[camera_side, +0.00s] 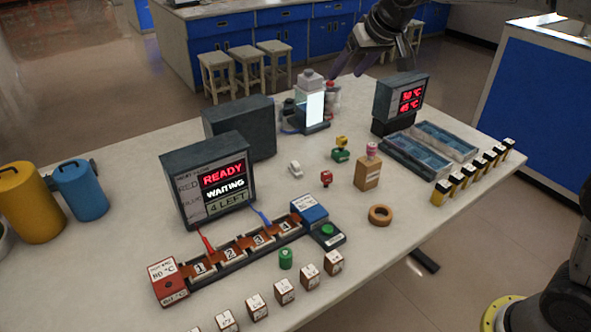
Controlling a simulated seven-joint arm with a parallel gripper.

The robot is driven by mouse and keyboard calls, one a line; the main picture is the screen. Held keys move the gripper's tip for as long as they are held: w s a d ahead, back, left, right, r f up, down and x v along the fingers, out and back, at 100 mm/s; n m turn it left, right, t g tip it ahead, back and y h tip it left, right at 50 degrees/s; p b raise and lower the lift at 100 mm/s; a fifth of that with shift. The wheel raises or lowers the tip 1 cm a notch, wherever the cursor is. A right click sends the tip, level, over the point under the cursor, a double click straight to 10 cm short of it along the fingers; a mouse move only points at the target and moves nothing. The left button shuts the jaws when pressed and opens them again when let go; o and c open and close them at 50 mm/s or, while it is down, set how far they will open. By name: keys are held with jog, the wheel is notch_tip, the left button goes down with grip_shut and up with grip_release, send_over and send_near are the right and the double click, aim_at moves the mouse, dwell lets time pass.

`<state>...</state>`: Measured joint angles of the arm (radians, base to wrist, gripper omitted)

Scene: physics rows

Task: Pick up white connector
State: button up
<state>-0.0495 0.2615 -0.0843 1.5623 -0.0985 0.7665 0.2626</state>
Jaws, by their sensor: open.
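A small white connector (295,169) lies on the pale table, right of the display box and left of a small red piece. Nothing covers it. My gripper (370,62) hangs at the top of the view, above and behind the table's far edge. It is open, with nothing seen between its fingers, and well apart from the connector.
A display box (205,180) reads READY and WAITING. A numbered slot strip (243,246), red (326,178) and green-yellow (340,151) pieces, a wooden block (367,174), an orange ring (380,215) and blue trays (418,155) stand around. Bare table surrounds the connector.

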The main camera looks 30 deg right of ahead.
jog(key=w+a+f+g, duration=0.1)
jog(key=w+a+f, duration=0.1)
jog(key=w+f, duration=0.8)
jog(key=g, duration=0.2)
send_near(296, 164)
jog(key=x, duration=0.4)
jog(key=shift+d, duration=0.4)
jog(key=shift+a+x, duration=0.2)
jog(key=shift+x, duration=1.4)
jog(key=shift+a+x, duration=0.2)
jog(key=shift+x, duration=1.35)
jog(key=shift+w, duration=0.1)
grip_shut()
